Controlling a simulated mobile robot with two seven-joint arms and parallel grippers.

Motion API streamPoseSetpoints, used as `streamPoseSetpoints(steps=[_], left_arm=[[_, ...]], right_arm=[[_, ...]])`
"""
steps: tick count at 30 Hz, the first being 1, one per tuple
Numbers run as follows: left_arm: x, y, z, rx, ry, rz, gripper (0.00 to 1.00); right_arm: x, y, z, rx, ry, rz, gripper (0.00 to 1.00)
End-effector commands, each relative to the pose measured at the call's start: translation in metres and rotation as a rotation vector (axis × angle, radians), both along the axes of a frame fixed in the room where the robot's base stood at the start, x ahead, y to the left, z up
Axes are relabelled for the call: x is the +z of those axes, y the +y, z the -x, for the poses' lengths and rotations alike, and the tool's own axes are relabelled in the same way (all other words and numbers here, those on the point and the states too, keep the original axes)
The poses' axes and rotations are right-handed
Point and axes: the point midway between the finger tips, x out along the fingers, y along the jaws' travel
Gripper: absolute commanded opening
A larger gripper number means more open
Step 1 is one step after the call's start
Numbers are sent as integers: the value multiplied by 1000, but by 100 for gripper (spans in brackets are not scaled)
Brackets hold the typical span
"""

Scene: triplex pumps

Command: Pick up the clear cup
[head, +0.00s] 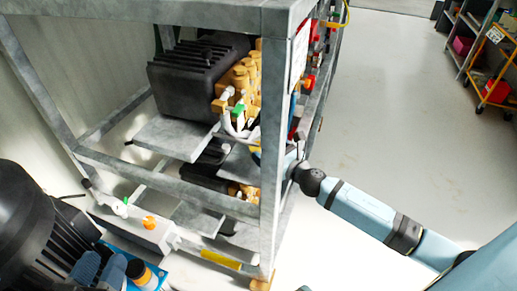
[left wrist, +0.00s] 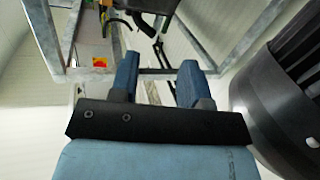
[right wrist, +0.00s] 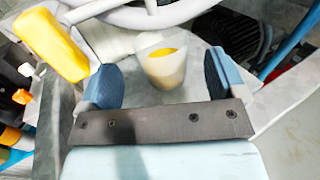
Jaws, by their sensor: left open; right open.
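The clear cup (right wrist: 165,72) shows in the right wrist view as a translucent, tapered cup with something yellow at its top. It is in line with the gap between the fingers of my right gripper (right wrist: 162,80), which is open, with space on both sides. I cannot tell how far between the fingers it sits. In the head view the rack post hides my right gripper, and I cannot make out the cup. My left gripper (left wrist: 157,82) is open and empty. It also shows at the lower left of the head view (head: 101,270).
A grey metal rack (head: 272,130) holds black pumps (head: 195,78) with brass fittings. A large black motor (head: 30,215) stands at the lower left. In the right wrist view a yellow object (right wrist: 52,45) and white pipes (right wrist: 150,14) lie close to the cup. Open floor (head: 400,110) lies right.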

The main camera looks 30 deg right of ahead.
Motion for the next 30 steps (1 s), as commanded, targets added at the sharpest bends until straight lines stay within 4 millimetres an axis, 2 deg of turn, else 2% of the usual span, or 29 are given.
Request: streamPoseSetpoints(steps=[8, 12, 21, 22, 23, 28, 29, 30], left_arm=[[-6, 2, -2, 4, -49, -29, 43], [0, 4, -8, 5, -93, -50, 43], [4, 6, -10, 0, -116, -67, 43], [4, 6, -10, 0, -116, -67, 43], [4, 6, -10, 1, -115, -66, 43], [3, 6, -9, 3, -109, -62, 43], [2, 6, -9, 3, -108, -62, 43], [1, 6, -8, 2, -105, -61, 43]], right_arm=[[-1, 6, -31, 0, -2, 0, 90], [0, 10, -46, 0, -2, -1, 90], [0, 12, -50, -1, 1, -1, 90], [0, 12, -50, 0, 0, -1, 88], [0, 12, -50, 0, 0, -1, 81], [0, 12, -50, -1, 0, -2, 42], [0, 12, -50, -1, 0, -2, 36], [0, 12, -50, 0, 0, -2, 36]])
